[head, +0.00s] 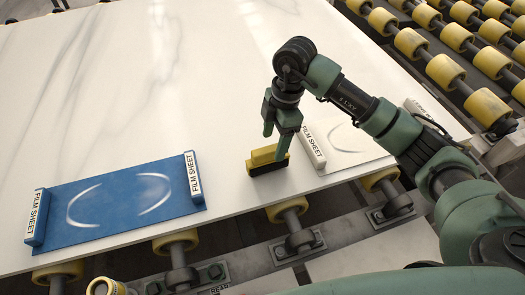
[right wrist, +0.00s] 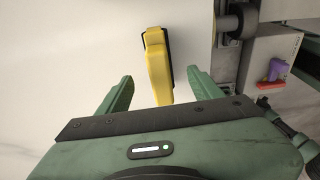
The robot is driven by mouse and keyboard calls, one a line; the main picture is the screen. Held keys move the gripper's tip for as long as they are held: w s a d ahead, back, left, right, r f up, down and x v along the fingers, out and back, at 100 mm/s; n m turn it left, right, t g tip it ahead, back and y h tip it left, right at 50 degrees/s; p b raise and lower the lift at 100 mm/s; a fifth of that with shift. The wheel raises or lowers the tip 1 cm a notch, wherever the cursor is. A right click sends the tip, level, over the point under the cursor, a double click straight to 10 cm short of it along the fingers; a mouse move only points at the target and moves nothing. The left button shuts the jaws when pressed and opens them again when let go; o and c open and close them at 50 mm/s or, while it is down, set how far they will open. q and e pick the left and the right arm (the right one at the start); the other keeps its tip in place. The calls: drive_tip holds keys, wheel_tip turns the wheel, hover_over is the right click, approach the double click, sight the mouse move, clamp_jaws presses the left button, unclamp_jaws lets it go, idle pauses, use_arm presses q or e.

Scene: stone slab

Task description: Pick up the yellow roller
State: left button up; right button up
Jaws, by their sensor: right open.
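The yellow roller (head: 262,156) is a yellow block with a black underside, resting on the white stone slab (head: 150,110) near its front edge. My right gripper (head: 275,144) is open and points down just above and beside the roller, partly in front of it. In the right wrist view the yellow roller (right wrist: 155,62) lies between the two spread fingers of my right gripper (right wrist: 160,78), with its far end extending beyond the fingertips. Neither finger visibly touches it. My left gripper is not in view.
A blue film sheet (head: 120,204) with end bars lies left on the slab. A white film sheet (head: 345,140) lies close on the right. Yellow conveyor rollers (head: 444,69) run at the upper right. A purple and red object (right wrist: 273,73) shows at the wrist view's right.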

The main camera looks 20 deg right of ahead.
sight(266, 159)
drive_tip(key=shift+s+a+f, duration=0.15)
drive_tip(key=shift+s+f, duration=0.1)
drive_tip(key=shift+f, duration=0.45)
drive_tip(key=f, duration=0.1)
drive_tip(key=a+f+p, duration=0.1)
drive_tip(key=f, duration=0.3)
drive_tip(key=shift+w+a+f+p, duration=0.1)
drive_tip(key=shift+w+a+p, duration=0.2)
drive_tip(key=shift+p, duration=0.1)
drive_tip(key=shift+s+f, duration=0.1)
drive_tip(key=shift+f, duration=0.15)
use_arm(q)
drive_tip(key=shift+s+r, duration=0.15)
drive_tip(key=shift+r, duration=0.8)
use_arm(e)
clamp_jaws()
